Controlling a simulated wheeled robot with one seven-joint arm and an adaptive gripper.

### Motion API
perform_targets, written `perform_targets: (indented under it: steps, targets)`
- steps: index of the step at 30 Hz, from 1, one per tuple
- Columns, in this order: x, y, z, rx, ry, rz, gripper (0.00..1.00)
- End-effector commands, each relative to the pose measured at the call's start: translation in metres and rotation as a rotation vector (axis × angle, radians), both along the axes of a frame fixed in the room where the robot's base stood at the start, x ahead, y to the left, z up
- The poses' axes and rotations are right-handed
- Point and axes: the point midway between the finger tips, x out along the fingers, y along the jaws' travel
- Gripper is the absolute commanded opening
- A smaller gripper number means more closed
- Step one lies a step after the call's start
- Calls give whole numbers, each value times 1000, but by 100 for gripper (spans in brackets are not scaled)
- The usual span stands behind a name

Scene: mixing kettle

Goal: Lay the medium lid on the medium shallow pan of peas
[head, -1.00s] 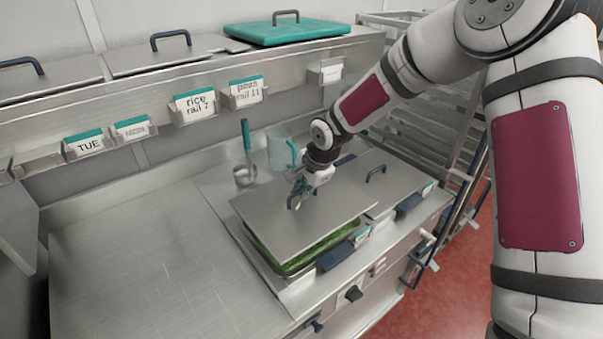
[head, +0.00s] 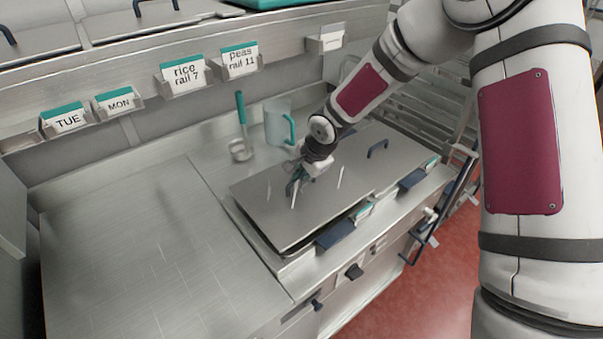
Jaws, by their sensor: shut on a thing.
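The lid (head: 270,208) is a flat steel sheet with a handle. It lies flat, or nearly so, over a pan (head: 268,241) set in the counter at the centre; only a dark strip of the pan's front edge shows under it. The pan's contents are hidden. My gripper (head: 294,191) is above the lid, shut on the lid's handle, which it mostly covers. I cannot tell whether the lid's far edge touches the rim.
A second lidded pan (head: 385,165) adjoins on the right. A ladle (head: 241,130) and a clear jug (head: 279,124) stand behind. Cards on the ledge read TUE, MON, "rice rail 7" and "peas rail 11" (head: 239,62). The left counter (head: 130,240) is bare.

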Motion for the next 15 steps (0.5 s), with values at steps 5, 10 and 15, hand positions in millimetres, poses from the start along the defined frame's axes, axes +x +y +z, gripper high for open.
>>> perform_targets:
  steps: [5,10,15]
  targets:
    - [-1,1,-3,4,-8,3,0]
    - [-1,1,-3,6,-10,2,0]
    - [-1,1,-4,6,-11,3,0]
